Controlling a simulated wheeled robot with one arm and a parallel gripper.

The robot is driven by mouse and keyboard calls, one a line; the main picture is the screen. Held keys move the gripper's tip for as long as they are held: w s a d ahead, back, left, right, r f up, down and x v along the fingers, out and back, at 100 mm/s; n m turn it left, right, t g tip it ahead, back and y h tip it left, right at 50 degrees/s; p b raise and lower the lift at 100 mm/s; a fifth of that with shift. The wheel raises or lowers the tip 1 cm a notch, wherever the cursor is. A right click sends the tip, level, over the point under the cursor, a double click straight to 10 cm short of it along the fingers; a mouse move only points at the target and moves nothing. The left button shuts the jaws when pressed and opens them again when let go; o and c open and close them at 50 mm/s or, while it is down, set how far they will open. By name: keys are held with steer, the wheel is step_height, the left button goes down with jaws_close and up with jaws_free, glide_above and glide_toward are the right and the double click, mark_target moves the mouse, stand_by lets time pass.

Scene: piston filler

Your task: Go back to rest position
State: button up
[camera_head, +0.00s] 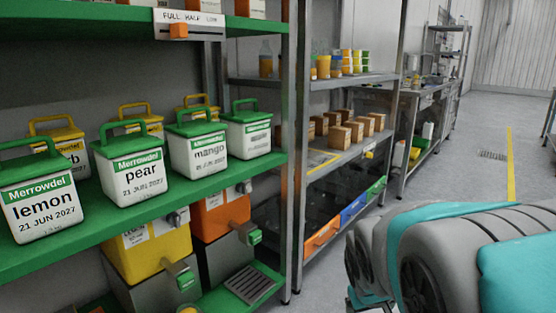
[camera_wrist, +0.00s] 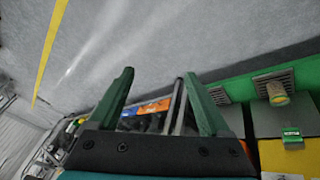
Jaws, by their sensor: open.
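My gripper (camera_wrist: 160,98) shows in the wrist view with its two dark green fingers spread apart and nothing between them. It points out over the grey floor. In the head view my grey and teal arm fills the lower right, and the gripper itself is not visible there. The arm is apart from the shelves, to the right of them.
Green shelves at left hold tubs marked lemon (camera_head: 40,200), pear (camera_head: 130,170) and mango (camera_head: 205,148). Yellow (camera_head: 160,245) and orange (camera_head: 220,210) dispensers stand below. A metal rack (camera_head: 345,155) holds several cardboard boxes. Floor beyond the yellow line (camera_head: 510,165) is clear.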

steer(key=s+a+g+y+p, duration=0.1)
steer(key=s+g, duration=0.2)
steer(key=s, duration=0.8)
steer(key=s+a+m+g+y+p, duration=0.1)
steer(key=s+a+g, duration=0.1)
steer(key=s, duration=1)
steer(key=shift+s+a+r+g, duration=0.25)
steer(key=shift+s+g, duration=0.05)
steer(key=shift+g, duration=0.3)
